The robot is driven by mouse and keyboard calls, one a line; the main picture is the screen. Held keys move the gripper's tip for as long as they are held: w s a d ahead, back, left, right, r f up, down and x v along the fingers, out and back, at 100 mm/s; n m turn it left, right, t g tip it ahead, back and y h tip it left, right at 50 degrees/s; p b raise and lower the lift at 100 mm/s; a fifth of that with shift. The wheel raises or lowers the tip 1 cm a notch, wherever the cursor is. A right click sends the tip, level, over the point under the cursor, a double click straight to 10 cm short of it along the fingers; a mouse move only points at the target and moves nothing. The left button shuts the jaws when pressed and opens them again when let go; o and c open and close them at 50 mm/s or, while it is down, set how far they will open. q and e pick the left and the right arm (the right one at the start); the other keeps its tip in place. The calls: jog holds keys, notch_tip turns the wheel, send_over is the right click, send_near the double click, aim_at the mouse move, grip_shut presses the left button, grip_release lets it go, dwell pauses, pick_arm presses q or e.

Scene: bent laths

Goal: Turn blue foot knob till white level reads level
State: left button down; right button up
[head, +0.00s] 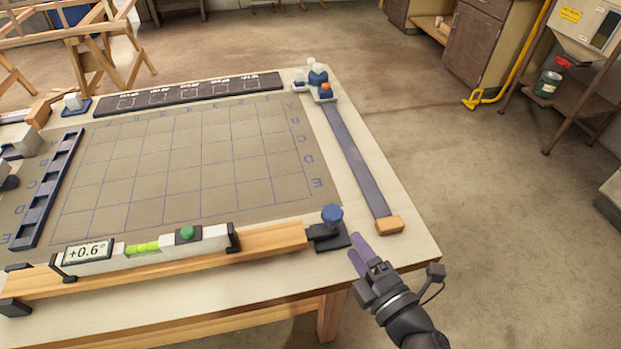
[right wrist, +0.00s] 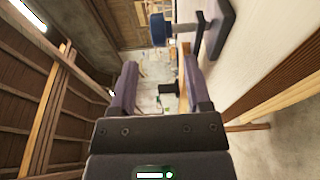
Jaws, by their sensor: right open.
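The blue foot knob (head: 332,215) stands on a dark foot at the right end of a wooden lath (head: 270,240) along the table's near edge. It also shows at the top of the right wrist view (right wrist: 160,28). The white level (head: 205,241) lies on the lath, with a green vial, a green button and a display (head: 87,252) reading +0.6°. My right gripper (head: 362,252) is just right of and nearer than the knob, apart from it. Its two fingers also show in the right wrist view (right wrist: 160,88), spread with nothing between them. My left gripper is not in view.
The table (head: 412,252) carries a gridded mat (head: 190,165), a dark slotted strip (head: 48,190) and a dark labelled board (head: 190,92). A blue-grey strip with a wooden end block (head: 389,225) lies beyond the knob.

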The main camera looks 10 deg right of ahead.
aim_at(328, 207)
jog(key=x, duration=1)
jog(key=shift+w+a, duration=0.1)
jog(key=shift+w, duration=0.1)
jog(key=shift+r, duration=0.1)
jog(key=shift+c, duration=0.2)
jog(key=shift+r, duration=0.1)
grip_shut()
